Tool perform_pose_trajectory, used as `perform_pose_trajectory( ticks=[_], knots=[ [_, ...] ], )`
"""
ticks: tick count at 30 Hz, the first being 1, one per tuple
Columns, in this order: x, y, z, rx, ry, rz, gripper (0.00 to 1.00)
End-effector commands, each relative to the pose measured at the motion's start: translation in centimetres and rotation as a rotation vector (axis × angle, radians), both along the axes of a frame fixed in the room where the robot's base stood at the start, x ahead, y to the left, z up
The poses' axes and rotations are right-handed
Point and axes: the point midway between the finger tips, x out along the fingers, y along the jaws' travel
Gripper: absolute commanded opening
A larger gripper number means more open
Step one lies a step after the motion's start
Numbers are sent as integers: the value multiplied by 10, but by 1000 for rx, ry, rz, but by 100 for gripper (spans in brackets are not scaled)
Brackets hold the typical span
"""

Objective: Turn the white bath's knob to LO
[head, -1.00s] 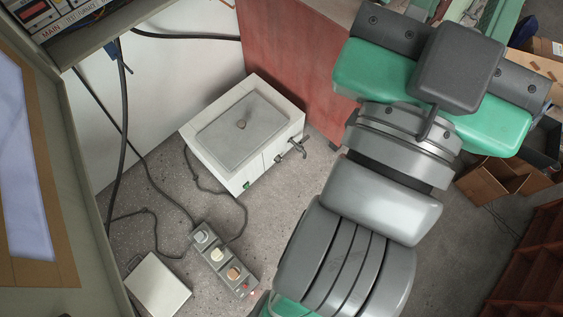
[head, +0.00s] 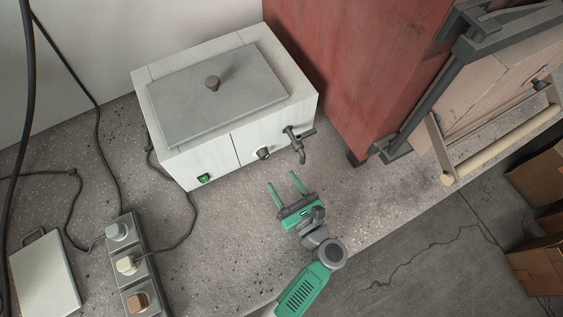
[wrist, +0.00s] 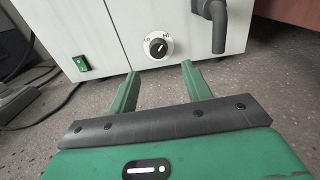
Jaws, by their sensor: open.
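The white bath (head: 215,150) stands on the concrete bench with a grey lid (head: 218,95) on top. Its knob (head: 263,153) is on the front face, left of the tap (head: 299,145). In the wrist view the knob (wrist: 158,47) has a black centre with a pale line slanting across it. LO is printed at its upper left and HI at its upper right. I cannot tell exactly which mark the line points to. My gripper (head: 282,179) is open and empty, in front of the knob and apart from it. In the wrist view its fingers (wrist: 159,70) point toward the knob.
The tap juts out beside the knob, and a green switch (head: 204,178) is at its left. A red cabinet (head: 370,70) stands at the right. A power strip (head: 127,262) with cables and a pale flat box (head: 45,275) lie at the left.

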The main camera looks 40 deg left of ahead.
Motion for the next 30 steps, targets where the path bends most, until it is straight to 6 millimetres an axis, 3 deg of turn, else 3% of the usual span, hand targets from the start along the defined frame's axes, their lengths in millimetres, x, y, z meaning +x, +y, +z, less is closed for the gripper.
perform_pose_trajectory(
  ticks=[5,18,28,30],
  knots=[
    [-1,3,-1,14,16,1,49],
    [22,69,-2,9,10,1,49],
    [24,75,0,9,10,0,49],
    [24,75,0,9,10,0,35]
  ],
)
